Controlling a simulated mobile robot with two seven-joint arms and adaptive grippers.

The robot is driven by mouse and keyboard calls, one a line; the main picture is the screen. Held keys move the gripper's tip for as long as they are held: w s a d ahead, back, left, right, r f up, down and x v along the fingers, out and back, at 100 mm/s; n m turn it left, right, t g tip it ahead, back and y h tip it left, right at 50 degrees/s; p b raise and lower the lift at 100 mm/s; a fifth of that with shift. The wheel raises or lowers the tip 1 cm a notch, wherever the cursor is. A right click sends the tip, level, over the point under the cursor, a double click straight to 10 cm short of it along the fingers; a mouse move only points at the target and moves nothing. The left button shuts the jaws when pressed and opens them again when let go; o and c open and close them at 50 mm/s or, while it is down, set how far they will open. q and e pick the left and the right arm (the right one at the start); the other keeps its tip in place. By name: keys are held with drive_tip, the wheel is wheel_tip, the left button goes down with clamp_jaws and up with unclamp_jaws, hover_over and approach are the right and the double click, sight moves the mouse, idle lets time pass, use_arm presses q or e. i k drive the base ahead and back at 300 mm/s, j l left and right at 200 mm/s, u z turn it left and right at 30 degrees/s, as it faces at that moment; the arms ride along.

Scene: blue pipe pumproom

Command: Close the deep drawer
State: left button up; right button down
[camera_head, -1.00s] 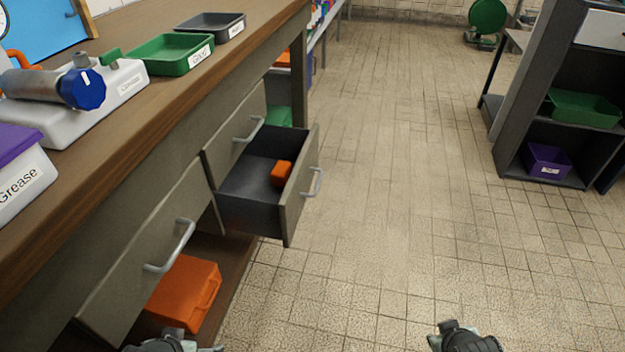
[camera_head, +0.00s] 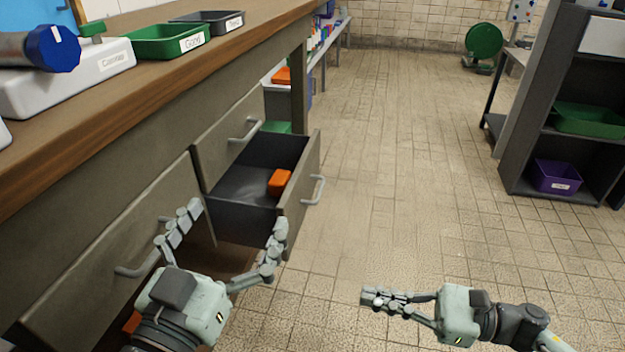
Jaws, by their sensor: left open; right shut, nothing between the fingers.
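The deep drawer (camera_head: 299,200) is pulled out from the workbench. Its grey-brown front faces right, with a metal handle (camera_head: 318,190) on it, and an orange block (camera_head: 279,182) lies inside the dark box. My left gripper (camera_head: 230,222) is open, its fingers spread wide, in front of the near drawers and just short of the open drawer's near side in the picture. It looks empty; whether it touches anything I cannot tell. My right gripper (camera_head: 368,298) is shut and empty over the floor, to the right of and nearer than the open drawer.
The wooden workbench (camera_head: 110,95) runs along the left, with a green tray (camera_head: 168,42) and a dark tray (camera_head: 208,18) on top. A dark shelf (camera_head: 530,120) stands at right. The tiled floor between is clear.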

sight(241, 210)
drive_tip(key=i+l, duration=0.15)
drive_tip(key=i, duration=0.3)
drive_tip(key=i+l+u, duration=0.1)
drive_tip(key=i, duration=0.4)
drive_tip(key=l, duration=0.1)
